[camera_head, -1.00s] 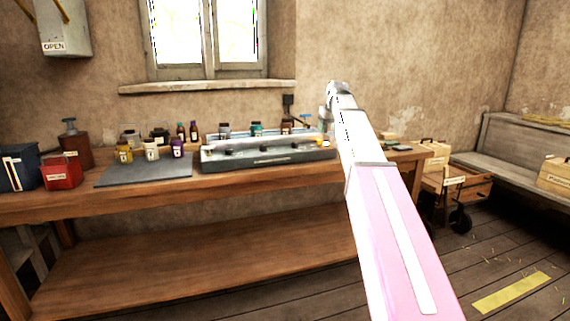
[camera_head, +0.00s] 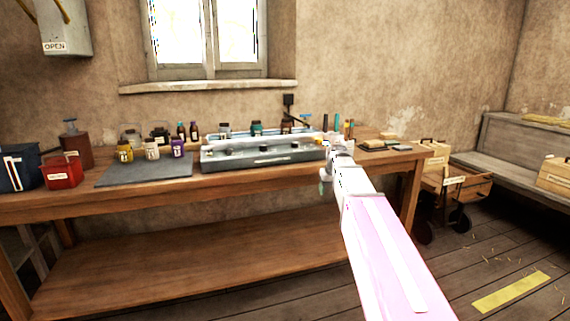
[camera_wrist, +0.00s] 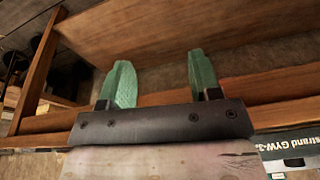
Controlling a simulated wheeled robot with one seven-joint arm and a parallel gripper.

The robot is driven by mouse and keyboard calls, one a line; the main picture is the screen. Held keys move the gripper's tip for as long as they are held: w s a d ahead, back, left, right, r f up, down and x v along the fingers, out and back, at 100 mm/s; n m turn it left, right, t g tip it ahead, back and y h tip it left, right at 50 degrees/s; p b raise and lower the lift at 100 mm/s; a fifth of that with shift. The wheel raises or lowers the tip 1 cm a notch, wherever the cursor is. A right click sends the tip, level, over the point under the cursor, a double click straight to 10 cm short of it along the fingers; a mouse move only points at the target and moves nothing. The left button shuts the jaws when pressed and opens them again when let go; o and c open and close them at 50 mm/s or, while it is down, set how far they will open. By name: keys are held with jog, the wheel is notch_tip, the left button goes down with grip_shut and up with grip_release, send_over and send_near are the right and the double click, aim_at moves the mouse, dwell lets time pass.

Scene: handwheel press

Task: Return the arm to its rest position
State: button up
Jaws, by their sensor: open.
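My gripper shows in the wrist view (camera_wrist: 160,85) with its two green fingers spread apart and nothing between them. In the head view my gripper (camera_head: 325,182) is small and partly hidden at the end of my arm, in front of the workbench's front edge. The wooden workbench (camera_head: 300,176) runs along the wall. In the wrist view the fingers point over the bench's wooden rails and lower shelf (camera_wrist: 160,30).
A grey tray (camera_head: 265,160) with several jars stands on the bench. A dark mat (camera_head: 145,172), red box (camera_head: 62,172) and brown bottle (camera_head: 76,148) stand left. A wooden cart (camera_head: 460,185) and bench seat (camera_head: 520,150) stand right. Floor with a yellow strip (camera_head: 510,292) is open.

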jog(key=s+f+m+g, duration=0.2)
jog(key=s+f, duration=2.1)
jog(key=s, duration=0.4)
jog(key=shift+s+d+f+g+h, duration=0.2)
jog(key=shift+g+h, duration=0.1)
jog(key=shift+h, duration=0.1)
